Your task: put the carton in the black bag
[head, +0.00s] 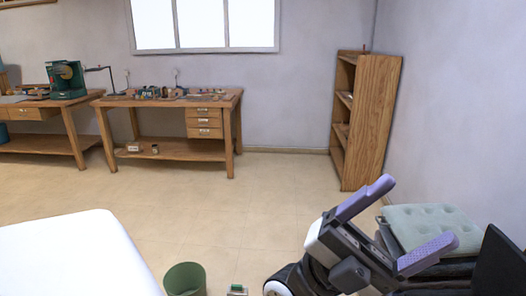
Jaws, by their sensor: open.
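My gripper (398,226) is at the lower right of the head view, with its two purple fingers spread wide apart and nothing visible between them. I cannot make out a carton for sure. A small green and whitish item (236,291) is cut off by the bottom edge, and I cannot tell what it is. No black bag can be clearly identified. A dark shape (502,264) shows at the right edge, and I cannot tell what it is.
A pale green tufted cushion (428,224) lies behind my gripper. A green bin (185,279) stands beside a white surface (75,260) at lower left. A wooden workbench (170,150) and a wooden shelf (368,125) stand farther back. The tiled floor (250,210) between is clear.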

